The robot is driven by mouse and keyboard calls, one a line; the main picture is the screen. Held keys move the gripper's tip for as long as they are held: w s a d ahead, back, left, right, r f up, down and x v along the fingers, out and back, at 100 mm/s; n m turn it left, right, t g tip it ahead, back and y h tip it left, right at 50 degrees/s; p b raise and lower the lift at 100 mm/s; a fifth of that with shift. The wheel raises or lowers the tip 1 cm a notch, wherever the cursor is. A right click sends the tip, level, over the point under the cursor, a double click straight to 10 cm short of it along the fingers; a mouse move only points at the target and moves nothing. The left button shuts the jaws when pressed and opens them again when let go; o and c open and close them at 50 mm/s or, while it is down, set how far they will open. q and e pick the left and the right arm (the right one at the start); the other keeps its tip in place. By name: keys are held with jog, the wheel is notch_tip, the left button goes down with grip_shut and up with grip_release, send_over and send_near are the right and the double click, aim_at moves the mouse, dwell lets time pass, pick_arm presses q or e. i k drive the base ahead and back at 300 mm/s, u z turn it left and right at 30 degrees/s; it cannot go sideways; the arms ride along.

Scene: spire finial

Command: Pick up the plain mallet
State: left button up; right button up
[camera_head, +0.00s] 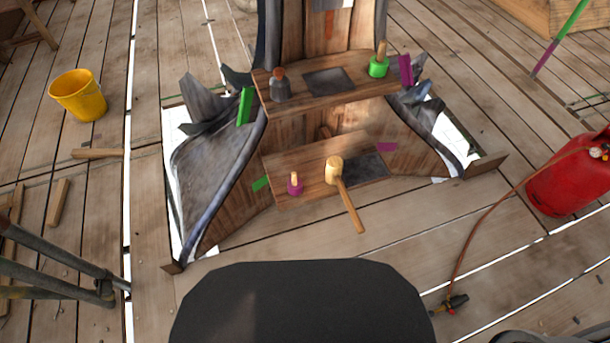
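A plain wooden mallet with a pale head (334,170) lies on the lower wooden shelf (310,192). Its handle points toward me and to the right, past the shelf's front edge. Left of it on the same shelf stands a small purple item (295,187) with a wooden top. On the upper shelf (306,98) stand a dark grey item (281,88) with a brown top and a green item (378,67) with an upright wooden handle. Neither of my grippers is in view.
Dark patches mark the upper shelf (328,81) and lower shelf (363,168). Grey curved metal sheeting (208,180) flanks the shelves. A yellow bucket (78,95) stands left, a red gas cylinder (565,180) right with a hose and torch (450,304). Loose wood lies at left.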

aim_at(334, 164)
jog(key=u, duration=0.4)
jog(key=i, duration=0.65)
jog(key=z, duration=1.5)
